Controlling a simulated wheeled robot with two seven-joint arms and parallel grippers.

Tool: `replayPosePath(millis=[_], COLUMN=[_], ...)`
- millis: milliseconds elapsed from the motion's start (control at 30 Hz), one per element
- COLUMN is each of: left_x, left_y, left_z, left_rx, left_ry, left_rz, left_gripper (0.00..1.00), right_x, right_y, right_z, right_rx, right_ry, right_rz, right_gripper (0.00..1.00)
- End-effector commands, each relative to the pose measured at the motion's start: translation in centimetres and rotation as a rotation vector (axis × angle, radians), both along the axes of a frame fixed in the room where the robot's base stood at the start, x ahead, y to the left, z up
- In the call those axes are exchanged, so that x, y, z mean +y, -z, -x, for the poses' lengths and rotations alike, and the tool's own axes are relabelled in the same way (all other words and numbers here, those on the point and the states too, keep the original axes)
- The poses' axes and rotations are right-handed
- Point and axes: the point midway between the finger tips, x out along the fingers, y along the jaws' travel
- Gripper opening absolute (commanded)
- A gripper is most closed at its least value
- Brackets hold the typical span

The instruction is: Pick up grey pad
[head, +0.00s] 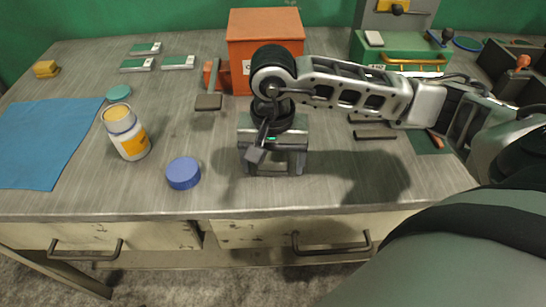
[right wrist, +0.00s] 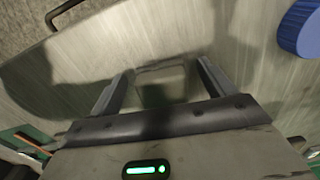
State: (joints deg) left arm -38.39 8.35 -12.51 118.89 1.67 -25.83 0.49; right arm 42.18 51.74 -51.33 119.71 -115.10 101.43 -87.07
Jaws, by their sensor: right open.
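A low grey rectangular block, which looks like the grey pad (right wrist: 160,78), lies between the fingers of my right gripper in the right wrist view. Its colour blends with the grey worktop, so its edges are faint. My right gripper (head: 275,166) points down close above the worktop in the head view, its body hiding most of what is under it. In the right wrist view my right gripper (right wrist: 160,92) is open, one finger on each side of the block, with gaps showing. I cannot tell whether the fingers touch the worktop. My left gripper is not in view.
A blue round lid (head: 183,173) and a white jar with an orange label (head: 130,138) stand left of the gripper. An orange box (head: 265,45) stands behind. A blue cloth (head: 45,140) lies far left. Dark bars (head: 375,135) lie to the right. The front edge is near.

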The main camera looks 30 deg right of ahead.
Motion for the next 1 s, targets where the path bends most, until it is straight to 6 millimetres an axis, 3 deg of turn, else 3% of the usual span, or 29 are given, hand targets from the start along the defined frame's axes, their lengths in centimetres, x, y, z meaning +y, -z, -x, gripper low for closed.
replayPosePath(millis=[167,367,733,1000], left_x=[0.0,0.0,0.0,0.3], left_y=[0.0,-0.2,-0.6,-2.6], left_z=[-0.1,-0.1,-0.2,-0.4], left_rx=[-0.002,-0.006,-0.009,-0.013], left_ry=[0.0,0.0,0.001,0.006], left_rz=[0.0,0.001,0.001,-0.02], left_gripper=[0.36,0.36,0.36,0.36], right_x=[0.0,0.0,-0.1,-0.1], right_y=[0.0,0.0,-0.7,-5.9], right_z=[0.0,0.0,0.0,0.9], right_rx=[-0.001,-0.001,-0.002,-0.005], right_ry=[0.0,0.0,0.002,0.009], right_rz=[-0.001,-0.001,-0.001,-0.001], right_gripper=[0.82,0.33,0.33,0.33])
